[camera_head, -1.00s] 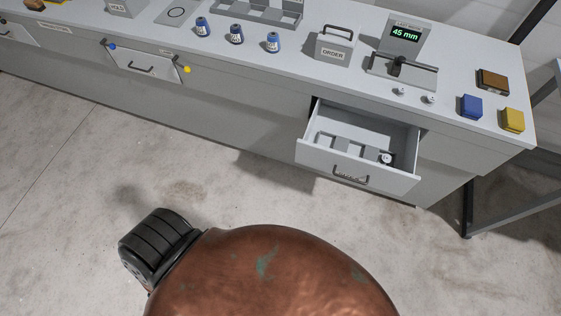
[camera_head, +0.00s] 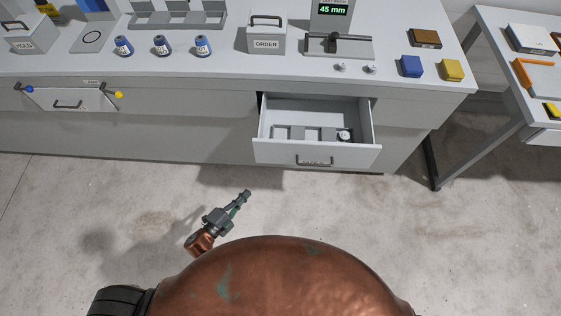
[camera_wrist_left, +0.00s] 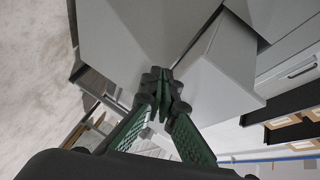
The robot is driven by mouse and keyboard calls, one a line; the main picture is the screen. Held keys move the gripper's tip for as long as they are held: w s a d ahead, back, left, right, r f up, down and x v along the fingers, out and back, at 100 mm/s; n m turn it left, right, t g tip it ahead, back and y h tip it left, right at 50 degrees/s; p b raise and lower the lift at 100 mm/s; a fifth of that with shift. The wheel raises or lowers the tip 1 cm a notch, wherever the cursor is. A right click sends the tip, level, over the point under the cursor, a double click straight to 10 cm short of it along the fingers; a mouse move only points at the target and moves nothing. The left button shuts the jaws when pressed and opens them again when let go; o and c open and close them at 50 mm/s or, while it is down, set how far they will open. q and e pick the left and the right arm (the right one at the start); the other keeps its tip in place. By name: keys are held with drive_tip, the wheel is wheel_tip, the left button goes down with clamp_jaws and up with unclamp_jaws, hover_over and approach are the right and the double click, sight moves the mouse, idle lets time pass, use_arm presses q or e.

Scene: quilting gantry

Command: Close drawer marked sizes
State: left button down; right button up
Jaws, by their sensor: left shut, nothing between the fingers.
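The grey drawer (camera_head: 317,153) stands pulled out of the bench at the centre right. Its front has a dark bar handle (camera_head: 314,161) and a label too small to read. Inside are a divided grey insert and a small round white-faced item (camera_head: 345,135). My left gripper (camera_head: 246,193) is shut and empty, in front of the drawer, below and left of its front, apart from it. In the left wrist view the closed green-padded fingers (camera_wrist_left: 162,110) show before grey panels, one of which looks like the open drawer (camera_wrist_left: 222,70). My right gripper is not seen.
The bench top (camera_head: 215,68) holds several blue-labelled bottles, an ORDER box (camera_head: 266,38), a 45 mm display (camera_head: 333,9) and blue and yellow blocks. A second table (camera_head: 500,60) stands right. The floor before the bench is clear.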

use_arm(q)
drive_tip(key=d+r+m+h, duration=0.4)
drive_tip(key=d+r+m, duration=0.25)
drive_tip(key=r, duration=0.45)
drive_tip(key=b, duration=0.2)
approach(289, 155)
drive_tip(key=d, duration=0.4)
drive_tip(key=w, duration=0.3)
drive_tip(key=shift+w+f, duration=0.15)
drive_tip(key=shift+w, duration=0.5)
drive_tip(key=shift+a, duration=0.1)
